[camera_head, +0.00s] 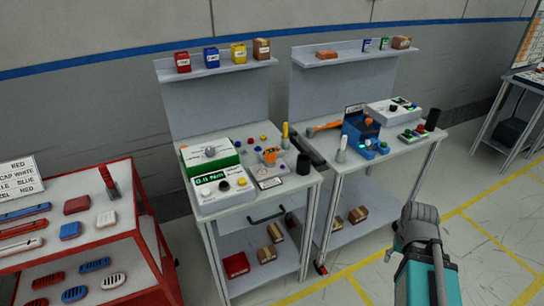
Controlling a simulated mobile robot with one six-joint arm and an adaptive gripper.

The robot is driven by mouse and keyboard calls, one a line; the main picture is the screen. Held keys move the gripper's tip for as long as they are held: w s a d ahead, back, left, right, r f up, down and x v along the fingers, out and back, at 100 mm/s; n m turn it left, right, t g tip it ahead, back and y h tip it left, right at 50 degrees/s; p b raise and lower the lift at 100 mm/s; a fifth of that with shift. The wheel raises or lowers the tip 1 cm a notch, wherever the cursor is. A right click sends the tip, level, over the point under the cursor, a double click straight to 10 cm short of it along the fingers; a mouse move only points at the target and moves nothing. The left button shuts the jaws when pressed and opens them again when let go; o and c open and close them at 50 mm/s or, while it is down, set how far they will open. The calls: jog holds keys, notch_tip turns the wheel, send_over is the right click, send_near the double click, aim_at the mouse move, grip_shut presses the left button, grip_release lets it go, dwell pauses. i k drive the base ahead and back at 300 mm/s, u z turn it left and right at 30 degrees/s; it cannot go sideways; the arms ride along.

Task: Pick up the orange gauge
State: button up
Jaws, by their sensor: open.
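The orange gauge (270,155) appears as a small orange piece on the left workbench (310,187), near its right front part. It sits at the back of a light plate (270,184) with a printed label. It is small here, and its fine shape cannot be made out. A grey and teal part of my own arm or body shows at the lower right, well apart from the gauge. No gripper fingers can be made out.
A green-and-white device (209,153) and a white display unit (222,189) stand left of the gauge. A yellow-handled tool (285,132) and a dark cup (303,164) stand close to its right. A red cart (100,238) is at left. Floor at front right is clear.

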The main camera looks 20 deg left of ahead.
aim_at(270, 154)
jog(key=u, duration=0.05)
jog(key=k, duration=1.05)
jog(key=u, duration=0.4)
jog(key=i, duration=1)
jog(key=z, duration=0.05)
